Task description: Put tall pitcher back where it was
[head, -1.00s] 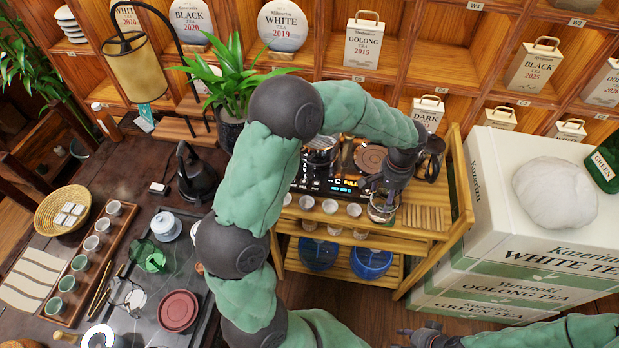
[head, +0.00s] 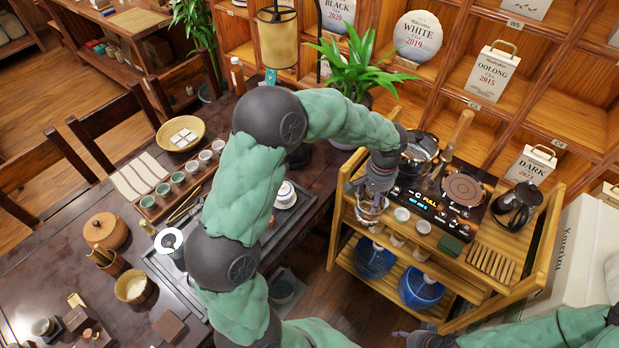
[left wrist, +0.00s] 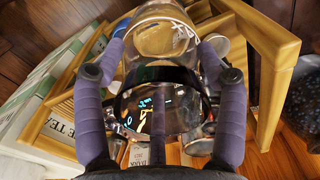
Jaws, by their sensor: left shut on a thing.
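The tall pitcher is clear glass and hangs in my left gripper (head: 376,184) at the left end of the wooden cart. In the head view the pitcher (head: 371,209) shows below the fingers, partly covered by them. In the left wrist view the glass pitcher (left wrist: 160,38) lies between the purple fingers, which are shut on it around a dark band. Through the glass I see a lit display. Only part of my right gripper (head: 425,341) shows at the bottom edge, and its fingers are unclear.
The cart (head: 470,258) bears a stove panel (head: 425,225), a pot (head: 420,150), small cups, a dark kettle (head: 517,205) and a slatted rack (head: 491,263). The dark table (head: 60,270) with a tea tray stands left of it, a floor gap between. A plant (head: 362,75) stands behind.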

